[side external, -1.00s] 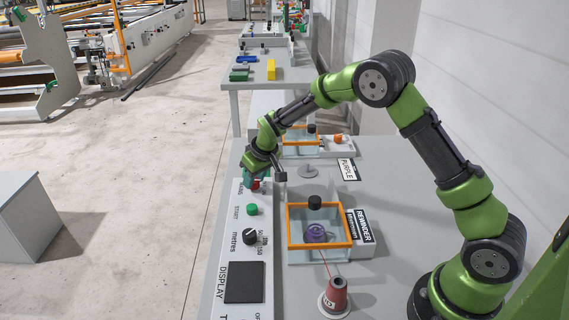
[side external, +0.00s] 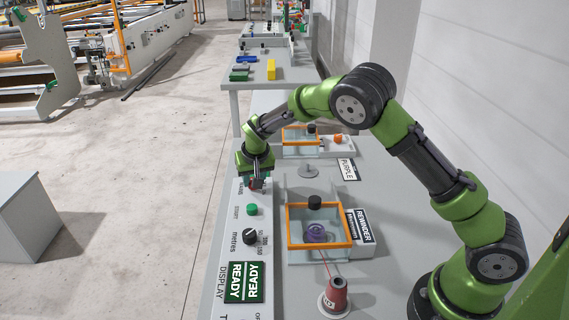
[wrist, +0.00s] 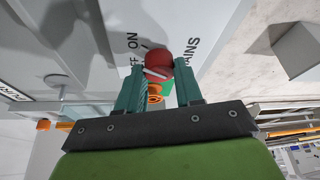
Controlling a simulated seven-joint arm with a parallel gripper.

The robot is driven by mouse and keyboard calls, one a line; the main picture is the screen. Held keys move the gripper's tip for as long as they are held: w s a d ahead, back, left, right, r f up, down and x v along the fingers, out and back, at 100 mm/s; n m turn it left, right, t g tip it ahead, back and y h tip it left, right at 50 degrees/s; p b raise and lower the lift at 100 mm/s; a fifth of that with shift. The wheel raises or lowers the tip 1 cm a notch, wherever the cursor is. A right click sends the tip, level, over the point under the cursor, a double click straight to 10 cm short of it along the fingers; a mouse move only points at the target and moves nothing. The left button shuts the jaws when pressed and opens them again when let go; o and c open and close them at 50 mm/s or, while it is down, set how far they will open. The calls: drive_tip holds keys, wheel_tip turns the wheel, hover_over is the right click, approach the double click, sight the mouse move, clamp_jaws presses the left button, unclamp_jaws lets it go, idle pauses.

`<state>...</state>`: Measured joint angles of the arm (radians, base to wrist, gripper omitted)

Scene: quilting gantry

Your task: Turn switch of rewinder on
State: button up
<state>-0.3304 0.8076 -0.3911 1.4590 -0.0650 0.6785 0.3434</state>
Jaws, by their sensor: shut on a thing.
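The rewinder's switch is a red round knob (wrist: 158,64) with a white line, on the grey panel beside the words ON and MAINS in the wrist view. My gripper (wrist: 158,84) is shut on the red knob, with a teal finger on each side of it. In the side external view my gripper (side external: 257,182) is at the far end of the control panel and mostly covers the knob. The display (side external: 244,282) is lit green and reads READY. The rewinder (side external: 318,232) has an orange-framed clear box with a purple spool inside.
A green button (side external: 252,210) and a black metres knob (side external: 250,236) sit on the panel near my gripper. A red thread cone (side external: 336,295) stands on the table at the front. A grey disc (side external: 308,171) is right of my gripper.

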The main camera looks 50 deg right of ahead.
drive_tip(key=o, duration=1)
drive_tip(key=shift+o, duration=0.2)
drive_tip(key=shift+r, duration=0.1)
drive_tip(key=v, duration=1.6)
drive_tip(key=shift+r, duration=0.35)
drive_tip(key=shift+s, duration=0.15)
